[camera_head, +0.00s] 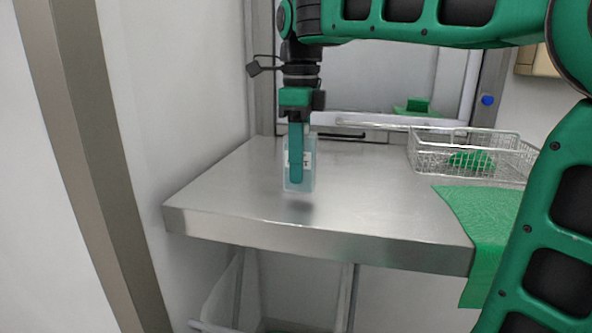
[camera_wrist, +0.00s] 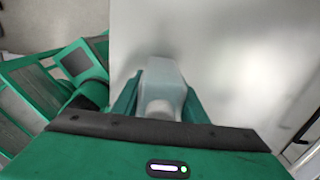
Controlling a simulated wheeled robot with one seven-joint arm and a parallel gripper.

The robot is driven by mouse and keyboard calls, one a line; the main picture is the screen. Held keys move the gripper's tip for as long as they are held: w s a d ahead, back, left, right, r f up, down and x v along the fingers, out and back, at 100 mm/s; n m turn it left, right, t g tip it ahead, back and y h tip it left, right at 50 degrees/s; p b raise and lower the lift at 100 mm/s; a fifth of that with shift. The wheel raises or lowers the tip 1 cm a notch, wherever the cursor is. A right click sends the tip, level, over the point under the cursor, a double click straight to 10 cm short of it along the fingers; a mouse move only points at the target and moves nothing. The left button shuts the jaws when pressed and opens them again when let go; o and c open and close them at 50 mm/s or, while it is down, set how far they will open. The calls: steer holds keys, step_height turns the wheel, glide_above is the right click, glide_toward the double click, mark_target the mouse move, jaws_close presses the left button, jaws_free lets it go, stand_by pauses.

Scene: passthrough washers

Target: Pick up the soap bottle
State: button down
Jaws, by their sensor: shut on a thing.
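The soap bottle (camera_head: 309,175) is a pale, translucent, boxy bottle at the left part of the steel table, upright in the head view. My gripper (camera_head: 297,160) reaches down from above, with its green fingers along the bottle's sides. In the wrist view the bottle (camera_wrist: 160,80) sits between the two fingers of my gripper (camera_wrist: 160,100), which are shut on it. A dark patch shows on the table under the bottle; I cannot tell for sure whether its base touches the steel. The near finger hides part of the bottle.
The steel table (camera_head: 240,205) is bare around the bottle. A wire basket (camera_head: 425,160) with a green item (camera_head: 472,160) stands at the right. A green cloth (camera_head: 480,215) hangs over the right front edge. A wall is close at the left, and a framed opening is behind.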

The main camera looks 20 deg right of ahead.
steer(key=shift+d+r, duration=0.1)
steer(key=shift+r, duration=0.6)
steer(key=s+a+r, duration=0.6)
steer(key=a+r, duration=0.2)
steer(key=a, duration=0.2)
